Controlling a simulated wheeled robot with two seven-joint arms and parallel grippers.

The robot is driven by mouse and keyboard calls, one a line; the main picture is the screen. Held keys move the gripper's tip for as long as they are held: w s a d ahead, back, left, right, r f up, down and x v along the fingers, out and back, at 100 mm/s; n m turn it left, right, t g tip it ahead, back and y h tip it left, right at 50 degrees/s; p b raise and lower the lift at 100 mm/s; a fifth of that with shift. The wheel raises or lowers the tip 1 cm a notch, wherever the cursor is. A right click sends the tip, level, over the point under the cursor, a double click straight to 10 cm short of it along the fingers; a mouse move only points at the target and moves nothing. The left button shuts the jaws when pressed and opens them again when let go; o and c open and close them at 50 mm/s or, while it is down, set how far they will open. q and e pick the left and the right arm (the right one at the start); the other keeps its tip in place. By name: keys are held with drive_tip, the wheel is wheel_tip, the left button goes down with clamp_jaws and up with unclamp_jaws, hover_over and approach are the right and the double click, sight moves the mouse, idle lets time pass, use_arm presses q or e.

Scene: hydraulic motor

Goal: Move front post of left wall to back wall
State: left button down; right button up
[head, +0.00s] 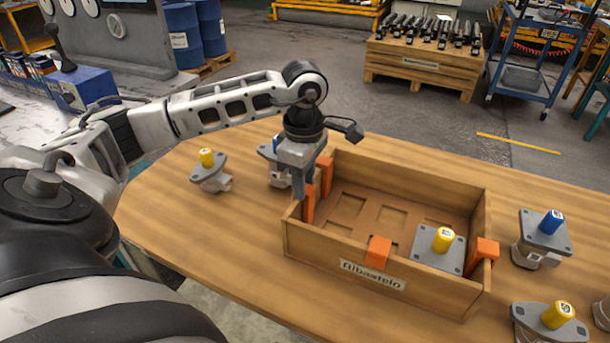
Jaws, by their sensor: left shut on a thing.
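A wooden box (300,239) with a label on its front wall stands on the table. The front post (309,206) of its left wall is orange, and my left gripper (303,192) is shut on it from above. Another orange post (325,173) stands just behind, on the same wall. One orange post (378,252) sits on the front wall and one (484,254) on the right wall. The back wall (405,176) shows no post. The gripper's fingers partly hide the held post, and I cannot tell whether it still touches the wall. My right gripper is out of view.
A yellow-capped motor (437,250) is in the box's front right; the other visible compartments look empty. Motors stand left of the box (210,175), behind my gripper (272,153) and at the right (544,240). The table (200,235) is clear in front of the box.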

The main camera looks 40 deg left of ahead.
use_arm(q)
drive_tip(key=shift+r+p, duration=0.4)
drive_tip(key=shift+r, duration=0.1)
drive_tip(key=shift+r+p, duration=0.35)
drive_tip(key=shift+r, duration=0.2)
drive_tip(key=shift+r+p, duration=0.9)
drive_tip(key=shift+r, duration=0.35)
drive_tip(key=shift+r+p, duration=0.55)
drive_tip(key=shift+r, duration=0.2)
wheel_tip(320, 180, up, 6)
drive_tip(key=p, duration=0.4)
drive_tip(key=shift+r, duration=0.2)
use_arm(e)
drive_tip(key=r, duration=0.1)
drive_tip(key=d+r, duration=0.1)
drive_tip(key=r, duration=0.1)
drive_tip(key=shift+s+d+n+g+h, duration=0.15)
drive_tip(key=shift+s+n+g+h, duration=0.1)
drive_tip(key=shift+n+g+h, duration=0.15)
